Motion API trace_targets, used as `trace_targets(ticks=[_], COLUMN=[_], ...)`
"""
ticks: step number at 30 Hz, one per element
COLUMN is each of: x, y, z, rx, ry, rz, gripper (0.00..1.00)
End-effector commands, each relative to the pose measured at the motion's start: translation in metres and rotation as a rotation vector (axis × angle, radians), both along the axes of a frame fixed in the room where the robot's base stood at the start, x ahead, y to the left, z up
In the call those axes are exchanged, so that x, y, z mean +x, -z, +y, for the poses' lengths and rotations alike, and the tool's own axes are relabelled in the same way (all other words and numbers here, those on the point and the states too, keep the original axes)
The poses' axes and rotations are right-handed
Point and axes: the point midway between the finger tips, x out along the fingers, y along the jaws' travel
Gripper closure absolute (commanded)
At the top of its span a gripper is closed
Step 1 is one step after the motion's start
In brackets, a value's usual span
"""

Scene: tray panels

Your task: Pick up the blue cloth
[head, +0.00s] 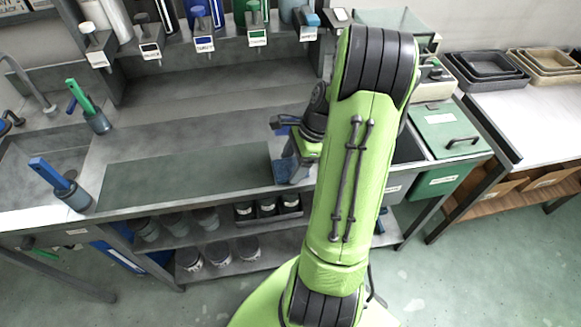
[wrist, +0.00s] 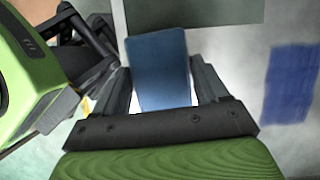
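A blue cloth (wrist: 160,70) stands between my gripper's two fingers in the wrist view, looking like a flat, stiff folded panel. It fills the gap between the fingers and appears to touch both. My gripper (wrist: 165,92) looks shut on it. In the head view my gripper (head: 300,162) is low at the front right part of the grey counter, partly hidden by my green arm. A dark blue patch, likely the same cloth (head: 282,171), shows at its fingers. I cannot tell whether it touches the counter.
Blue-handled (head: 60,185) and green-handled (head: 88,108) tools stand by the sink at left. Labelled dispensers (head: 203,30) line the back. A green-lidded bin (head: 447,130) stands right of my arm, with stacked trays (head: 487,66) beyond. The counter middle (head: 180,170) is clear. Another blue patch (wrist: 291,83) is blurred.

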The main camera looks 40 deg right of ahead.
Motion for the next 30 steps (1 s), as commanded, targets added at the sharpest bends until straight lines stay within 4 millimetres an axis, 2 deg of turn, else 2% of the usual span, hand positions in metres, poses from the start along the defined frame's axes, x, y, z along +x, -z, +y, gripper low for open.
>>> trace_targets(ticks=[1, 6, 14, 24, 27, 30], x=[0.0, 0.0, 0.0, 0.0, 0.0, 0.0], y=[0.0, 0.0, -0.004, -0.09, -0.103, -0.107], z=[0.0, 0.0, 0.0, -0.001, -0.001, 0.0], rx=[0.0, 0.0, -0.002, -0.003, -0.002, 0.0], ry=[0.0, 0.0, 0.0, 0.0, 0.001, 0.001], rz=[0.0, 0.0, -0.002, -0.002, -0.002, 0.0], gripper=[0.35, 0.6, 0.6, 0.6, 0.6, 0.6])
